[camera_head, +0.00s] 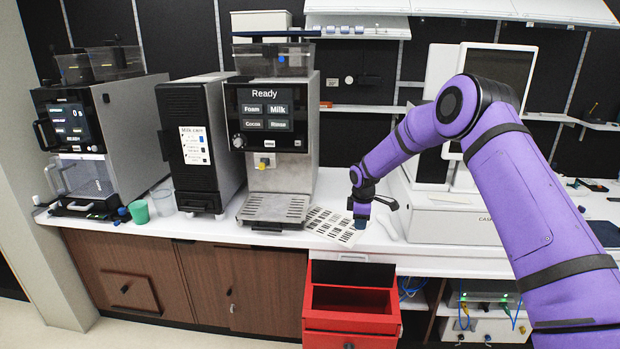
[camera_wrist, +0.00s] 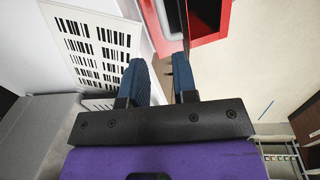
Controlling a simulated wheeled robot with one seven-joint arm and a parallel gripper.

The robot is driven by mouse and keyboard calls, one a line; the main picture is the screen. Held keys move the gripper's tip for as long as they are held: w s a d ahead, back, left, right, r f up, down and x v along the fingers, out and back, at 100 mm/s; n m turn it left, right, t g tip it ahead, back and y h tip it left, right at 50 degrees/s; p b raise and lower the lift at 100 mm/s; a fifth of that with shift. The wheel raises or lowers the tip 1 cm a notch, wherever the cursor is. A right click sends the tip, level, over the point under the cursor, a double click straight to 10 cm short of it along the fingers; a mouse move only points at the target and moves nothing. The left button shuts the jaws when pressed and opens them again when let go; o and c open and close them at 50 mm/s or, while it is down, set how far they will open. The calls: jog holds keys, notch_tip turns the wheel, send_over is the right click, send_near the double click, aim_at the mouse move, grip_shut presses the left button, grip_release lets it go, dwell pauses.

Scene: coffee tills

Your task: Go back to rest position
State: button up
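My purple arm reaches in from the right in the head view. My gripper (camera_head: 361,220) points down above the front edge of the white counter (camera_head: 215,231). In the wrist view its two blue fingers (camera_wrist: 160,78) stand apart with nothing between them, so it is open and empty. A white sheet of barcodes (camera_head: 331,226) lies on the counter just left of the gripper; it also shows in the wrist view (camera_wrist: 95,45). The open red drawer (camera_head: 350,316) is below the gripper, in front of the counter.
A coffee machine reading "Ready" (camera_head: 272,130), a black milk cooler (camera_head: 190,150) and another coffee machine (camera_head: 85,140) stand to the left. A green cup (camera_head: 139,211) is near the counter edge. A white till (camera_head: 450,215) with a screen stands close right of the gripper. Shelves hang above.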

jog(key=s+d+r+m, duration=0.1)
jog(key=s+r, duration=0.2)
jog(key=r, duration=0.4)
jog(key=s+r+m+t, duration=0.1)
jog(key=s+r, duration=0.2)
jog(key=r, duration=0.3)
jog(key=s+d+r+m, duration=0.1)
jog(key=s+r+m, duration=0.15)
jog(key=r, duration=0.45)
jog(key=s+d+r+m, duration=0.3)
jog(key=s+r, duration=0.9)
jog(key=s, duration=0.3)
jog(key=s+d+r+m+t, duration=0.1)
jog(key=s+m, duration=0.3)
jog(key=s, duration=1.1)
jog(key=s+d+r+m+t, duration=0.1)
jog(key=s+r+m, duration=0.1)
jog(key=s, duration=1.3)
jog(key=shift+d+m+t, duration=0.15)
jog(key=shift+m+t, duration=0.25)
jog(key=shift+m, duration=0.45)
